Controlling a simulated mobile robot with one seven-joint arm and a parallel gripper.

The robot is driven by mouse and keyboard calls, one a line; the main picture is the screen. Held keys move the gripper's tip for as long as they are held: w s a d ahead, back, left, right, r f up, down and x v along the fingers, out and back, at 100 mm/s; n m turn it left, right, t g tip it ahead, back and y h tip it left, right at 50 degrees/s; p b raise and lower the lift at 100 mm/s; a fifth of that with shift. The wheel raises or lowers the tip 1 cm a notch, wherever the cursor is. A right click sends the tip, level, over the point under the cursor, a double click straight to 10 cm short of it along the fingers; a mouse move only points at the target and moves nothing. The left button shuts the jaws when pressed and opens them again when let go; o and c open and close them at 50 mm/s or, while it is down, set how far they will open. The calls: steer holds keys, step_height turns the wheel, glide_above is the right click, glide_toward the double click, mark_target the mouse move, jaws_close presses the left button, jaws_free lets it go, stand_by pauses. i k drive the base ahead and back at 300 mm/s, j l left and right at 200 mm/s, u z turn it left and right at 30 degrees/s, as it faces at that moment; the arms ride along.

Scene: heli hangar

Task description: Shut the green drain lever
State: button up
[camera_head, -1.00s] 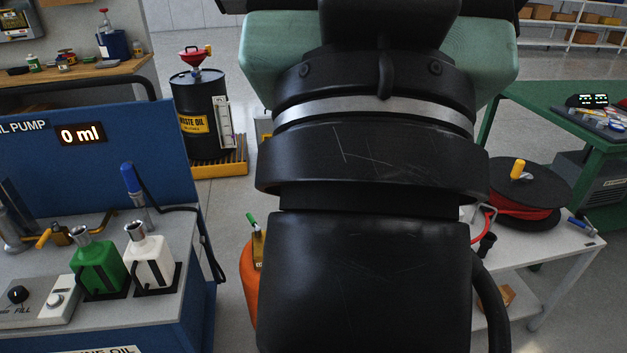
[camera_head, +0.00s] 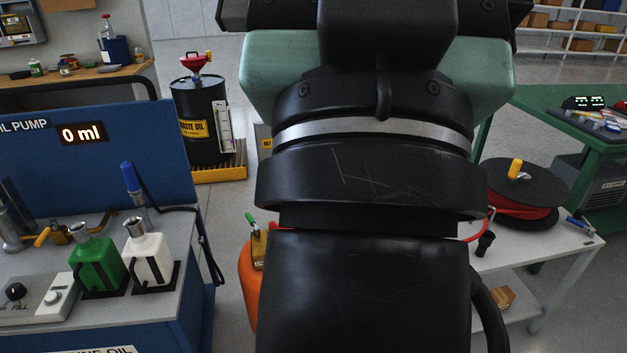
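The green lever (camera_head: 250,219) is a small green-tipped handle leaning up and to the left. It sits on a brass valve body (camera_head: 259,247) at the top of an orange container (camera_head: 246,282), left of my arm. My black arm hides the right part of the container and whatever lies behind it. I cannot tell whether the valve is open or shut. My gripper and its fingertips are not in view, and nothing of mine visibly touches the lever.
The blue oil-pump bench (camera_head: 170,308) with green (camera_head: 97,264) and white (camera_head: 149,258) jugs stands at left. A waste-oil drum (camera_head: 207,100) stands behind. A white table (camera_head: 560,250) with a hose reel (camera_head: 530,190) is at right. Some floor shows between bench and container.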

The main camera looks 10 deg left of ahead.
mark_target(257, 230)
steer(key=i+j, duration=0.15)
steer(key=i, duration=0.3)
steer(key=i+j, duration=0.2)
steer(key=i, duration=0.25)
steer(key=i+j, duration=0.15)
steer(key=i, duration=0.35)
steer(key=i+j, duration=0.15)
steer(key=i, duration=0.3)
